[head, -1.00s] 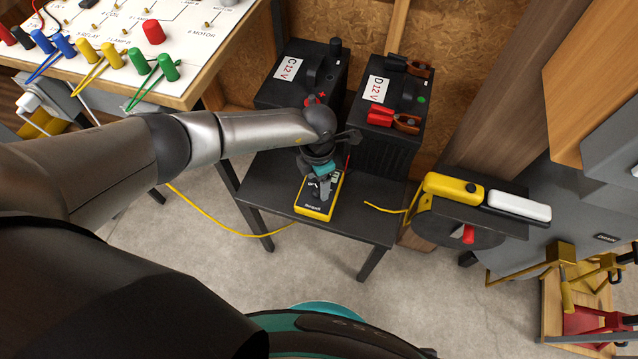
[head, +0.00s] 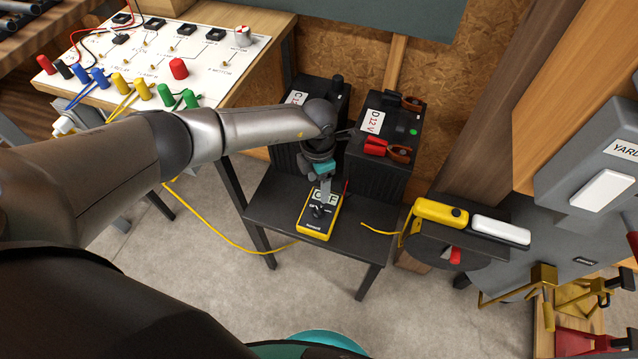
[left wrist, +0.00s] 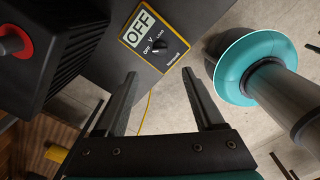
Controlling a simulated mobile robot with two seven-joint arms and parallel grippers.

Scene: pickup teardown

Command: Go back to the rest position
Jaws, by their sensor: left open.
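The yellow-edged black multimeter (head: 310,226) lies on the small black table (head: 272,205). Its display reads OFF in the left wrist view (left wrist: 141,26), and its dial (left wrist: 160,46) is uncovered there. My left gripper (head: 325,194) is above the upper part of the meter in the head view. In the left wrist view, my left gripper (left wrist: 160,74) has its two fingers apart with nothing between them. The meter is beyond the fingertips, and no contact shows. My right gripper is not in view.
Two black 12 V batteries, C (head: 285,155) and D (head: 385,170), stand behind the meter. A white terminal board (head: 150,60) is at upper left. A yellow handset (head: 440,211) and grey wall boxes are at right. A yellow cable (head: 225,225) runs left of the table.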

